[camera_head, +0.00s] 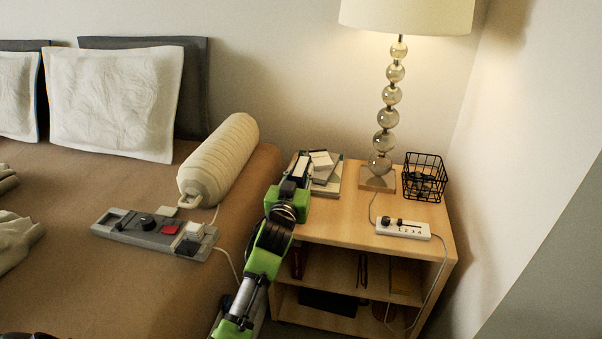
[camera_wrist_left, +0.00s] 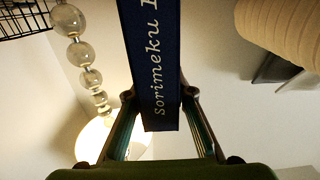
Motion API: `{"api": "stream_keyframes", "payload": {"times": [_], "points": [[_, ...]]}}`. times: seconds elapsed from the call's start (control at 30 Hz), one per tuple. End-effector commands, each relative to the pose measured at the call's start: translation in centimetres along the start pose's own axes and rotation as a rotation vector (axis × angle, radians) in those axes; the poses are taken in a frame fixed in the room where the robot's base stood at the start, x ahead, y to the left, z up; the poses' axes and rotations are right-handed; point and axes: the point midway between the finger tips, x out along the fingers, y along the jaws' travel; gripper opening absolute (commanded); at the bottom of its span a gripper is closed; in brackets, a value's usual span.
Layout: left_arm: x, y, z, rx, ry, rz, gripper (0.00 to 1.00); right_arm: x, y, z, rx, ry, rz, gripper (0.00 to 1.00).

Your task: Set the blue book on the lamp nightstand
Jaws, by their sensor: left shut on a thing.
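The blue book (camera_wrist_left: 155,50), with pale lettering on its spine, is between the fingers of my left gripper in the left wrist view. My left gripper (camera_head: 298,174) is shut on it, over the left back part of the lamp nightstand (camera_head: 345,218) in the head view. In the head view the gripper mostly hides the book, and I cannot tell whether it touches the nightstand top. The lamp (camera_head: 390,95) with stacked glass balls stands at the back of the nightstand. My right gripper is not in view.
A small stack of books (camera_head: 328,182) lies just right of my left gripper. A black wire basket (camera_head: 424,178) and a white switch strip (camera_head: 403,228) with a cord are on the right. The bed (camera_head: 130,285), bearing a grey control panel (camera_head: 150,232) and cream bolster (camera_head: 220,160), adjoins on the left.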

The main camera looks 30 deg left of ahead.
Motion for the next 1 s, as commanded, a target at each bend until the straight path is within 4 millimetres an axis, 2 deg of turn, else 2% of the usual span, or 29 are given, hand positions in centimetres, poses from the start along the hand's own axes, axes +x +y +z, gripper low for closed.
{"api": "stream_keyframes", "payload": {"times": [0.2,0.23,0.27,0.67,0.87,1.0], "points": [[0.0,0.0,0.2,0.000,0.003,0.000,0.00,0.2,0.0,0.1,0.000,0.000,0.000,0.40],[0.0,0.0,0.3,0.001,0.000,0.000,0.31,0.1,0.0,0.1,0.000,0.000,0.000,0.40],[0.0,0.0,0.2,0.001,-0.001,0.000,0.39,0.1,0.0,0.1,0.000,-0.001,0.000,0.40],[0.0,0.0,-0.2,0.001,0.001,0.000,0.40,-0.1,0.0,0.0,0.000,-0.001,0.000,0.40],[-2.9,0.0,-0.1,0.001,-0.003,0.000,0.40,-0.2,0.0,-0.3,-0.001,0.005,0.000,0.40],[-6.1,0.0,-0.1,0.000,-0.003,0.000,0.40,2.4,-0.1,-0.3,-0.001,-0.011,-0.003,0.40]]}}
